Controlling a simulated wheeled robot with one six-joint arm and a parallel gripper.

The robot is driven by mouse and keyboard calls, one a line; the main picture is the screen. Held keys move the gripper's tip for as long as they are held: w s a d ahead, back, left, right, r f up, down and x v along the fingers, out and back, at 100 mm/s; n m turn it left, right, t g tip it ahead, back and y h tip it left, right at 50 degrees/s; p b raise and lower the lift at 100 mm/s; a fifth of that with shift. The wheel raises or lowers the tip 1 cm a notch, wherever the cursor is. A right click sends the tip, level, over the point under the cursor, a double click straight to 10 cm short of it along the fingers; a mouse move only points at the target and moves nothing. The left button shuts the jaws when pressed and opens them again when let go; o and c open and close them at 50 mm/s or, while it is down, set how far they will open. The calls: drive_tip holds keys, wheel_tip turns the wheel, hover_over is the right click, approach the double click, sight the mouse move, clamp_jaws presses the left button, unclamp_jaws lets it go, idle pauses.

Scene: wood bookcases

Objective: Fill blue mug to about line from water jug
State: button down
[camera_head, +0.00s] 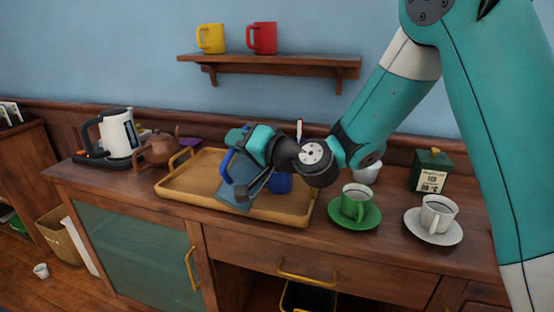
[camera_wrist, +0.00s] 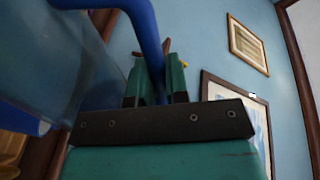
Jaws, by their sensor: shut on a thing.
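The water jug (camera_head: 242,190) is see-through and bluish with a blue handle (camera_head: 226,163). It is tilted over the wooden tray (camera_head: 180,203). My gripper (camera_head: 240,150) is shut on the handle. In the wrist view my gripper (camera_wrist: 155,85) clasps the blue handle (camera_wrist: 146,30), with the clear jug body (camera_wrist: 85,75) at left. The blue mug (camera_head: 281,183) stands on the tray, just right of the jug and partly hidden by my gripper and the jug. The mug's line, its water level and any pouring stream cannot be made out.
A green cup (camera_head: 355,203) and a white cup (camera_head: 437,214) stand on saucers to the right. A green box (camera_head: 432,170) is behind them. A brown teapot (camera_head: 157,150) and a kettle (camera_head: 118,133) are left. A shelf (camera_head: 290,60) holds two mugs above.

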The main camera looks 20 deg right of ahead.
drive_tip(key=shift+w+d+m, duration=0.15)
drive_tip(key=shift+d+m, duration=0.05)
drive_tip(key=shift+m, duration=0.1)
idle(0.4)
drive_tip(key=shift+w+d+r+m+p, duration=0.3)
drive_tip(key=shift+r+m+p, duration=0.2)
drive_tip(key=shift+p, duration=0.55)
drive_tip(key=shift+w+d+r+m+p, duration=0.25)
drive_tip(key=shift+r+m+p, duration=0.2)
drive_tip(key=shift+p, duration=0.55)
idle(3.2)
